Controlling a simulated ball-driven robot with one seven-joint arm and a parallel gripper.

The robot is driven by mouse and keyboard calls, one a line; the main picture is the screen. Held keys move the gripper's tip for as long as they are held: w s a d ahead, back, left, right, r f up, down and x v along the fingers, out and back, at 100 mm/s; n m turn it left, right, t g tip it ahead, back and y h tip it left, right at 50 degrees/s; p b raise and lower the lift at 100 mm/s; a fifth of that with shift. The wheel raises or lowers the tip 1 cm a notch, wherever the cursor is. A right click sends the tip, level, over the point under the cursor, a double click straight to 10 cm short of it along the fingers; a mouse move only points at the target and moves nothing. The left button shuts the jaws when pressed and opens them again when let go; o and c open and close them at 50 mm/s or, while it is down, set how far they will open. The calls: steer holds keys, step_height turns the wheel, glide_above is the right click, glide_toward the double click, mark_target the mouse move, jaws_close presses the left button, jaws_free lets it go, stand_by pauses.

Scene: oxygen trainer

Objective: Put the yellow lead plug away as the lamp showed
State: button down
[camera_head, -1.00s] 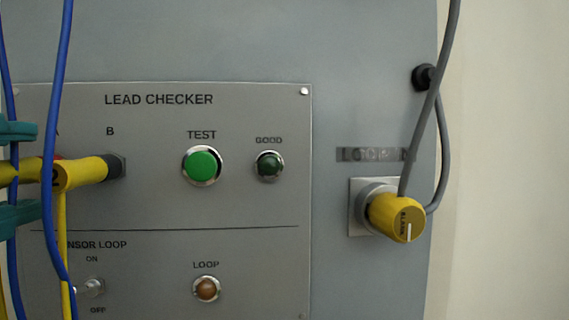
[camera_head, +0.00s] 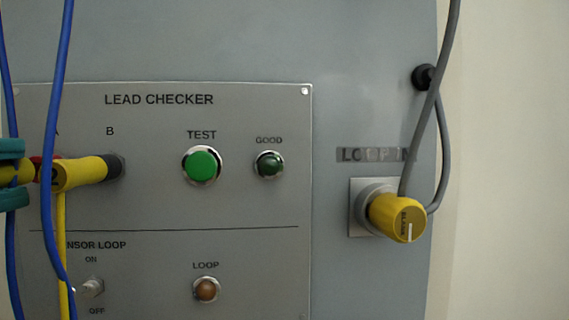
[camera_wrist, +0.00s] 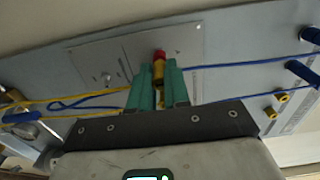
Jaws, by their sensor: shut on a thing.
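My gripper (camera_head: 16,174) is at the left edge of the head view, with teal fingers shut on a yellow plug (camera_head: 14,173). In the wrist view the fingers (camera_wrist: 160,84) close around a yellow plug body (camera_wrist: 158,73) with a red part (camera_wrist: 159,55) at its far end, against the panel. I cannot tell whether the red part belongs to the plug or to socket A. A second yellow plug (camera_head: 80,174), marked 2, sits in socket B (camera_head: 118,165) with a yellow lead (camera_head: 62,240) hanging down. The GOOD lamp (camera_head: 269,164) looks dark green.
Blue leads (camera_head: 56,110) hang in front of the plugs. The green TEST button (camera_head: 202,165), LOOP lamp (camera_head: 206,289) and toggle switch (camera_head: 92,287) are on the panel. A yellow knob-like connector (camera_head: 398,217) with a grey cable (camera_head: 431,95) sits at LOOP IN. Blue plugs (camera_wrist: 303,72) show at right.

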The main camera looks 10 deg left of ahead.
steer(key=shift+b+v, duration=0.3)
steer(key=shift+v, duration=1.75)
steer(key=shift+r, duration=0.15)
